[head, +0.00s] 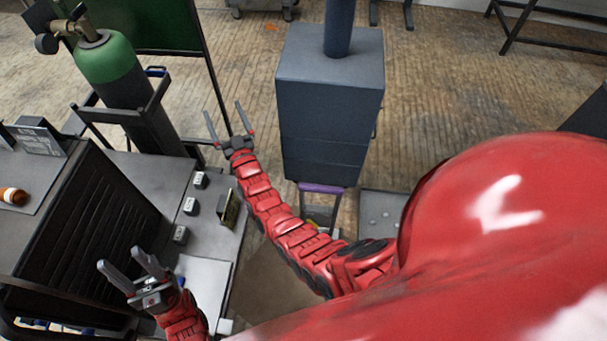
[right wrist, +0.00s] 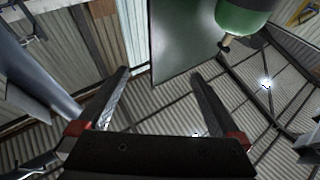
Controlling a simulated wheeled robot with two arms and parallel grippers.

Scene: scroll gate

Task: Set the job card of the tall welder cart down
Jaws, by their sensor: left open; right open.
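The welder cart (head: 105,225) with a black slatted side stands at the left. A small dark plate with pale writing (head: 40,138) stands on its top; I cannot tell whether it is the job card. A white sheet (head: 206,279) lies flat on the grey surface beside the cart, right of my left gripper. My left gripper (head: 123,257) is open and empty in front of the slatted side. My right gripper (head: 225,110) is open and empty, raised beyond the grey surface; its open fingers also show in the right wrist view (right wrist: 160,76).
A green gas cylinder (head: 110,65) stands behind the cart; it also shows in the right wrist view (right wrist: 243,17). Several small blocks (head: 190,206) sit on the grey surface (head: 160,172). An orange bottle (head: 14,196) lies at far left. A blue-grey cabinet (head: 328,105) stands at centre.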

